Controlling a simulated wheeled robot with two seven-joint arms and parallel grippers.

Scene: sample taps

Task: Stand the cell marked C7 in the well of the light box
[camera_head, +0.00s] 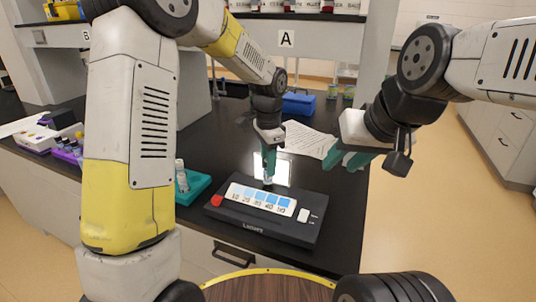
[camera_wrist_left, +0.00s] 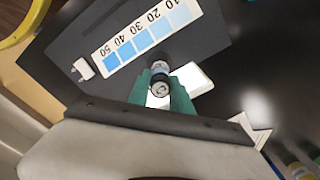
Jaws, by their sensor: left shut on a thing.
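The dark light box (camera_head: 262,226) lies on the black bench, with a strip of blue shades numbered 10 to 50 on top. A bright white panel (camera_head: 283,172) shows behind the strip. My left gripper (camera_head: 267,170) points down at the back of the box. Its teal fingers are shut on a small dark-capped cell (camera_wrist_left: 160,82), seen end-on in the left wrist view beside the bright panel (camera_wrist_left: 188,84). Its mark is too small to read, and I cannot tell whether its foot touches the box. My right gripper (camera_head: 347,158) is open and empty, right of the box.
A teal rack (camera_head: 194,187) with a light-coloured cell (camera_head: 180,174) stands left of the box. Paper sheets (camera_head: 309,140) and a blue box (camera_head: 298,103) lie behind. Purple and white racks (camera_head: 66,154) are at far left. The bench is clear right of the box.

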